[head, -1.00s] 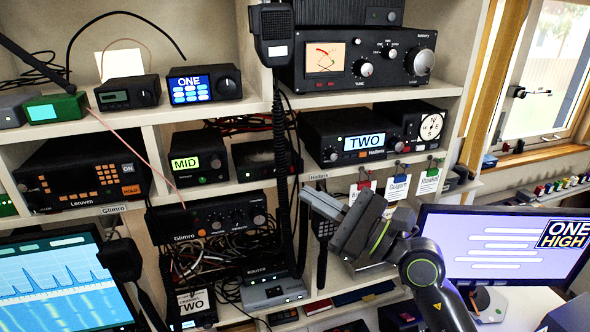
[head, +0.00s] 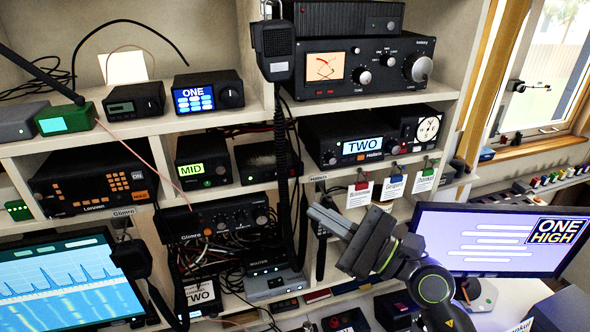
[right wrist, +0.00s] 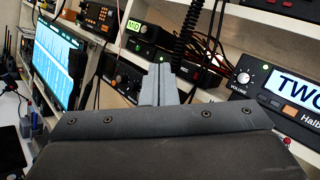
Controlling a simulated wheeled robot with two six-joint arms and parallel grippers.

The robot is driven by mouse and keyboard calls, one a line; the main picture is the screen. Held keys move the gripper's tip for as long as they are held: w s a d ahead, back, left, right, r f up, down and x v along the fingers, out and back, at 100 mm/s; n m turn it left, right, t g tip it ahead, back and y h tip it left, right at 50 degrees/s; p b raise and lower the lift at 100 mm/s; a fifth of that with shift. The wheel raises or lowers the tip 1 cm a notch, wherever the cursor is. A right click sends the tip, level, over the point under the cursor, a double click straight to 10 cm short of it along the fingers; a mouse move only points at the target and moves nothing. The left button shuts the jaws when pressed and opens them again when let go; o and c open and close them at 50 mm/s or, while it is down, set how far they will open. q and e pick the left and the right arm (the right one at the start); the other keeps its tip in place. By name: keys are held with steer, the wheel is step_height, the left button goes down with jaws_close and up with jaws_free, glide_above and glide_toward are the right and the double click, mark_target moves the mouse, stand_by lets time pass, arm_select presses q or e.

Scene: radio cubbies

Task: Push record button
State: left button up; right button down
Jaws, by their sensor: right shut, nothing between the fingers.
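My right gripper (head: 322,218) is shut and empty, held in front of the shelves below the TWO radio (head: 345,137). In the right wrist view its closed fingers (right wrist: 159,82) point toward the cubbies. Behind the fingertips there stands a black box (right wrist: 182,72) with small white lettering, too small to read surely. The gripper is apart from all of these. I cannot make out a button labelled record. My left gripper is not in view.
A hand microphone (head: 276,48) hangs with its coiled cord in front of the shelves. A router (head: 278,283) and tangled cables fill the lower cubby. Hanging tags (head: 360,194) line the shelf edge. A monitor (head: 490,232) stands at the right, another screen (head: 70,280) at the lower left.

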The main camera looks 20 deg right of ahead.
mark_target(295, 172)
steer(key=w+b, duration=0.2)
steer(key=w, duration=0.7)
steer(key=shift+a, duration=0.2)
stand_by(2.0)
steer(key=shift+w, duration=0.3)
steer(key=shift+w+r+b, duration=0.2)
steer(key=shift+b, duration=0.2)
stand_by(0.7)
stand_by(0.7)
steer(key=shift+s+f, duration=0.15)
steer(key=shift+f, duration=0.2)
steer(key=shift+s, duration=0.1)
